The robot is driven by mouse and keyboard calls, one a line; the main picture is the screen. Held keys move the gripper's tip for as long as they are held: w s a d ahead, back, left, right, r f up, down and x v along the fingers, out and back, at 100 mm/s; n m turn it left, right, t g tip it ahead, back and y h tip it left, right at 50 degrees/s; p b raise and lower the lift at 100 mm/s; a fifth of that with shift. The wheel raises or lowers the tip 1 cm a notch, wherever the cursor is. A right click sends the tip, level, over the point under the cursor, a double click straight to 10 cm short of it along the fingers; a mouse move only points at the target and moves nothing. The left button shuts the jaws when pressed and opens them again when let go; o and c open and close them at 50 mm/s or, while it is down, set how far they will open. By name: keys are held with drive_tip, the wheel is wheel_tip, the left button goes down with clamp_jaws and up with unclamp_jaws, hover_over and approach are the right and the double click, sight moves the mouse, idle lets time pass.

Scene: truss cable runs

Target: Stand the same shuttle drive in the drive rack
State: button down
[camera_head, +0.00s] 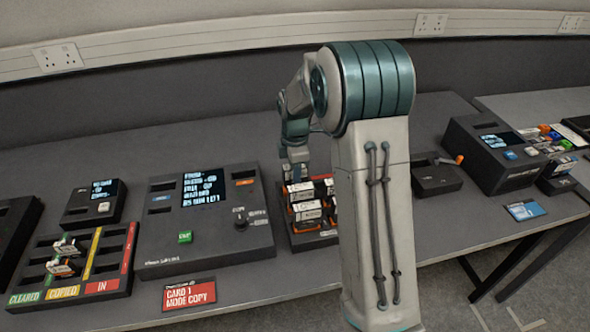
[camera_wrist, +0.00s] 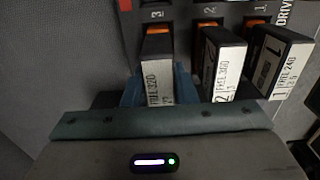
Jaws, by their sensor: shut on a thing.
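The drive rack (camera_head: 302,242) stands on the bench, partly hidden behind my arm, with several white-labelled drives upright in it. In the wrist view the rack (camera_wrist: 184,14) shows slots marked 3, 2 and 1. My gripper (camera_wrist: 157,88) is shut on the shuttle drive (camera_wrist: 158,72), a dark block with a white label, lined up with slot 3. Whether it is fully seated I cannot tell. Two similar drives stand at slot 2 (camera_wrist: 226,65) and slot 1 (camera_wrist: 276,62). In the head view my gripper (camera_head: 298,178) is over the rack's back left part.
Left of the rack is a large console (camera_head: 160,235) with a screen, knob and green button. A tray (camera_head: 110,280) marked CLEARED, COPIED and IN holds small drives. A red card (camera_head: 189,294) lies in front. A small dark box (camera_head: 435,180) stands right of my arm.

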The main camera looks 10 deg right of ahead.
drive_tip(key=shift+f+b, duration=0.35)
drive_tip(key=shift+f, duration=0.2)
drive_tip(key=c, duration=0.8)
unclamp_jaws()
drive_tip(key=shift+o, duration=0.2)
drive_tip(key=shift+r+p, duration=2.7)
drive_tip(key=shift+r, duration=1.1)
